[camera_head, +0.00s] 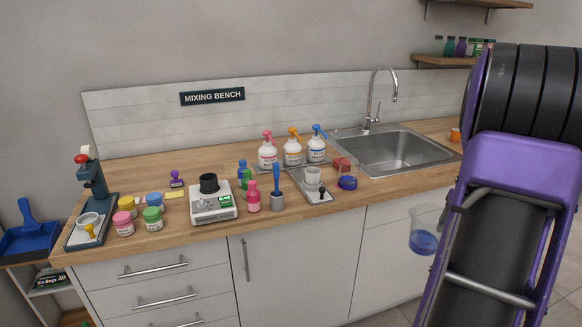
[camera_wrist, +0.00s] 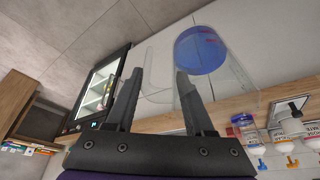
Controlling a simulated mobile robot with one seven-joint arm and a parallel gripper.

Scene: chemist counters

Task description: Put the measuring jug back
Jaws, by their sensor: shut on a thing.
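The measuring jug (camera_head: 423,232) is clear, with blue liquid in its lower part. In the head view it hangs in the air in front of the counter's cabinet doors, left of my arm. In the wrist view the jug (camera_wrist: 203,52) is beyond and between my fingers, with its clear wall spreading to the right. My gripper (camera_wrist: 158,88) is shut on the jug, apparently at its handle side; the exact contact is hard to see through the clear wall. In the head view my gripper is hidden behind my arm.
The mixing bench (camera_head: 150,240) holds a balance (camera_head: 213,208), several pump bottles (camera_head: 293,152), small jars, and a glass with blue-purple contents (camera_head: 348,182). A sink (camera_head: 390,150) is at the right. A wall shelf (camera_head: 450,62) holds small bottles. A lit cabinet (camera_wrist: 103,88) shows in the wrist view.

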